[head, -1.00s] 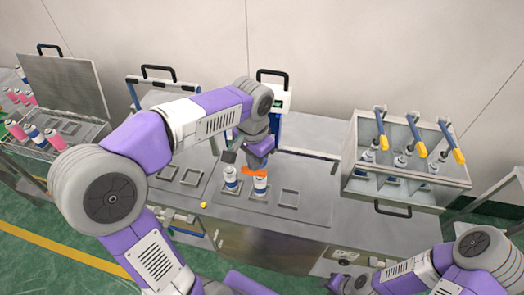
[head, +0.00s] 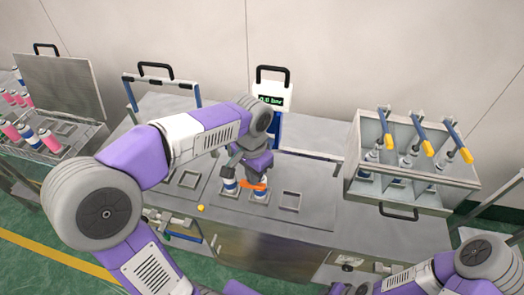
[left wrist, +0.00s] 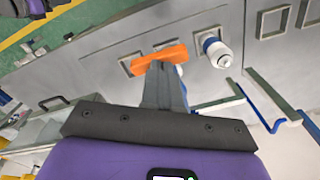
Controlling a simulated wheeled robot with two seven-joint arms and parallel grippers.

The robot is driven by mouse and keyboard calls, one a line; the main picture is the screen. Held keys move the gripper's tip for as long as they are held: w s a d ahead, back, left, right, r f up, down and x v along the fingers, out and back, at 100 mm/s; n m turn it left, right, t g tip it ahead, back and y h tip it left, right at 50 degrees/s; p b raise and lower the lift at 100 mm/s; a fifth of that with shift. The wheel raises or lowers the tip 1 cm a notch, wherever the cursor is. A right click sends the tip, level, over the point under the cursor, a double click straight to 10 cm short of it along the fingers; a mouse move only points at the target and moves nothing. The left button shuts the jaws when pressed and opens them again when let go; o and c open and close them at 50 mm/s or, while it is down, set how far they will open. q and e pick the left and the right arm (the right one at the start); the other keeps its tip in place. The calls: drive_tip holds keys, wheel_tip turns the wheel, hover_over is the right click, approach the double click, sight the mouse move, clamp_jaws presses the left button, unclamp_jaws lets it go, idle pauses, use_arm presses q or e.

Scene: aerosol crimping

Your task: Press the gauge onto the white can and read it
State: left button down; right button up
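My left gripper (head: 252,172) is shut on the orange gauge (head: 253,186), low over the bench. Two white-and-blue cans stand upright side by side. The right can (head: 259,196) is directly under the gauge, its top hidden by it; they appear to touch. The left can (head: 229,186) stands beside the gripper. In the left wrist view the gauge (left wrist: 160,56) crosses beyond my fingers and mostly hides one can, while the other can (left wrist: 217,54) is clear to its right. A display (head: 271,100) shows green text, apparently 0.8 bar, though small. My right gripper is out of view.
The steel bench (head: 330,215) has empty square recesses (head: 291,201). A compartment box (head: 415,185) with blue-and-yellow levers stands at the right. A wire basket (head: 62,150) with pink and blue cans is at the left. A small yellow knob (head: 201,208) is near the front edge.

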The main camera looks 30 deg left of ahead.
use_arm(q)
drive_tip(key=shift+s+f+b, duration=0.15)
drive_tip(key=shift+f+b, duration=0.35)
drive_tip(key=shift+f, duration=0.25)
drive_tip(key=shift+s+f+b, duration=0.15)
drive_tip(key=shift+f+b, duration=0.35)
drive_tip(key=shift+f, duration=0.2)
drive_tip(key=shift+r, duration=0.15)
wheel_tip(320, 180, up, 14)
drive_tip(key=w+p, duration=0.2)
drive_tip(key=p, duration=1.1)
drive_tip(key=shift+a+p, duration=0.2)
drive_tip(key=shift+p, duration=0.1)
drive_tip(key=shift+w, duration=0.1)
drive_tip(key=shift+r, duration=0.1)
